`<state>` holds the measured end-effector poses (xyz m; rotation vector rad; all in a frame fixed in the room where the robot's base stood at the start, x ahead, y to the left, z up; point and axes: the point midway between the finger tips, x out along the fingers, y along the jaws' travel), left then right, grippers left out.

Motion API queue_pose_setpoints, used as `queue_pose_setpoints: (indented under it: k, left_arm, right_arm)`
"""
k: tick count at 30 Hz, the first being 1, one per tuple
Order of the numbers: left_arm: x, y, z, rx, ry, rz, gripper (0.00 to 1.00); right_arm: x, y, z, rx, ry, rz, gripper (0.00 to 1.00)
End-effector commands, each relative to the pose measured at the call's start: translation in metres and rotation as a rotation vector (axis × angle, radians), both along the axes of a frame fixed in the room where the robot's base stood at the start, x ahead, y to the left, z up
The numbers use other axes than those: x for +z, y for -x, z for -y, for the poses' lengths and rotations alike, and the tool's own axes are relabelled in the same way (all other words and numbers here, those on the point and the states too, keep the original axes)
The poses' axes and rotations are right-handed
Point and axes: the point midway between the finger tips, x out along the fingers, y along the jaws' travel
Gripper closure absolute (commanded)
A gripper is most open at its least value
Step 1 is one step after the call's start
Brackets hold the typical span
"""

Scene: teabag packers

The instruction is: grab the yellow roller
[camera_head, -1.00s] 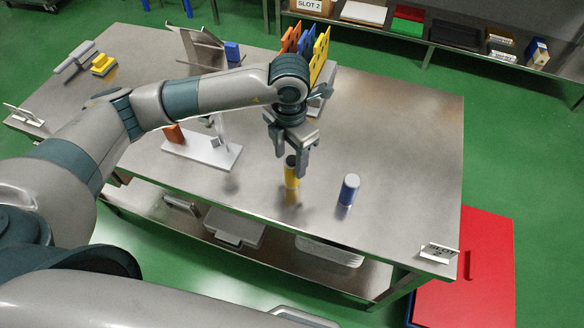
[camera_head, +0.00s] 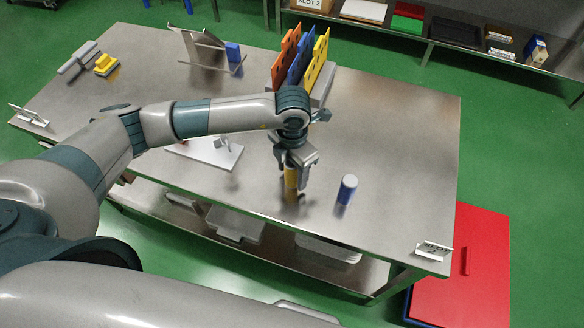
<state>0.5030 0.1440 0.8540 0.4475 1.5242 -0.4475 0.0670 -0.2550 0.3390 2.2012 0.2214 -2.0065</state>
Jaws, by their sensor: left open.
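The yellow roller (camera_head: 290,184) stands upright on the steel table (camera_head: 400,150), near its front middle. My left gripper (camera_head: 291,172) points down over it, open, and hides its top. Its fingers appear to be on either side of the roller's upper part; I cannot tell whether they touch it. My right gripper is not in view.
A blue roller (camera_head: 347,189) stands just right of the yellow one. Behind my gripper is a rack with orange, blue and yellow plates (camera_head: 318,62). A white stand base (camera_head: 222,155) lies to the left, partly behind my arm.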

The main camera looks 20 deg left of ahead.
Motion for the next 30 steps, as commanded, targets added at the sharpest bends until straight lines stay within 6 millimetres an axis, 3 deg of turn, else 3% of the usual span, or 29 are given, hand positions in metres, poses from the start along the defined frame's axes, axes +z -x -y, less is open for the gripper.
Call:
queue_pose_setpoints:
  k: [5, 17, 24, 30]
  left_arm:
    - [-0.0085, -0.0001, -0.0001, -0.001, 0.000, 0.000, 0.48]
    - [-0.0085, 0.0000, -0.0001, -0.001, 0.000, 0.000, 0.48]
    - [-0.0084, 0.0000, -0.0002, -0.001, 0.000, 0.000, 0.97]
    - [-0.0080, -0.0002, -0.0002, -0.001, 0.001, 0.001, 0.97]
  right_arm:
    - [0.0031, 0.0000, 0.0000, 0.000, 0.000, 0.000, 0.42]
    - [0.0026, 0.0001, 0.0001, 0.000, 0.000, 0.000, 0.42]
    - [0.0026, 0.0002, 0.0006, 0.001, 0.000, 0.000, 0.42]
    - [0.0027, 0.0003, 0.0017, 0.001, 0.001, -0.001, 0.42]
